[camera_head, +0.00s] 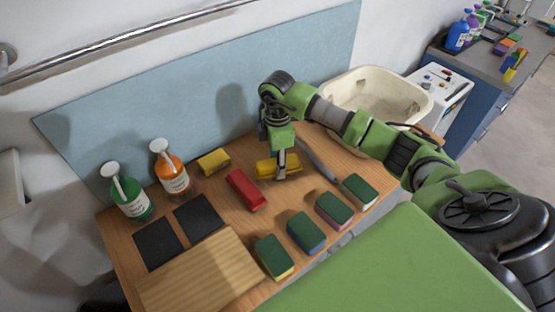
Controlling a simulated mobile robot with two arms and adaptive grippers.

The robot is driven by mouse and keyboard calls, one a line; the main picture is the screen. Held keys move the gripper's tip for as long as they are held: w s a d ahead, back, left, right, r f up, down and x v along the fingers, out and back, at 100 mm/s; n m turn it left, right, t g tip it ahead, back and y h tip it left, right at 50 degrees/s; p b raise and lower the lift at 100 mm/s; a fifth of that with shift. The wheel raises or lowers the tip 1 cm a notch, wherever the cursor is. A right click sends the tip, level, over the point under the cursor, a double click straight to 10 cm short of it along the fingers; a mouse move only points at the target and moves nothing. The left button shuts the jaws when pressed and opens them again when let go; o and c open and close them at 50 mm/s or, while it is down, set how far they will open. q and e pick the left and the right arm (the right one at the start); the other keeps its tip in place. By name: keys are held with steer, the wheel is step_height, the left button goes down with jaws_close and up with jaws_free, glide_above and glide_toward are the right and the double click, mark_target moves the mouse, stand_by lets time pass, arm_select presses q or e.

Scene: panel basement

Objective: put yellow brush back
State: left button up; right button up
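A yellow brush (264,170) lies on or just above the wooden tabletop, under my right gripper (281,163). The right arm comes in from the right, and the gripper points down with a finger in front of the yellow brush. The far finger is hidden, so I cannot tell whether it grips the brush. A second yellow block-like thing (213,161) lies farther back, by the bottles. A red brush (245,190) lies left of the gripper. My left gripper is out of view.
Several green-topped sponges (305,232) line the front edge. An orange bottle (171,172) and a green bottle (130,195) stand at the back left. Two dark pads (198,219) and a wooden board (198,273) lie left. A cream basin (378,88) is behind right.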

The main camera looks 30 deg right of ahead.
steer(key=shift+f, duration=0.2)
steer(key=shift+f, duration=0.1)
steer(key=shift+f, duration=0.15)
steer(key=o, duration=1)
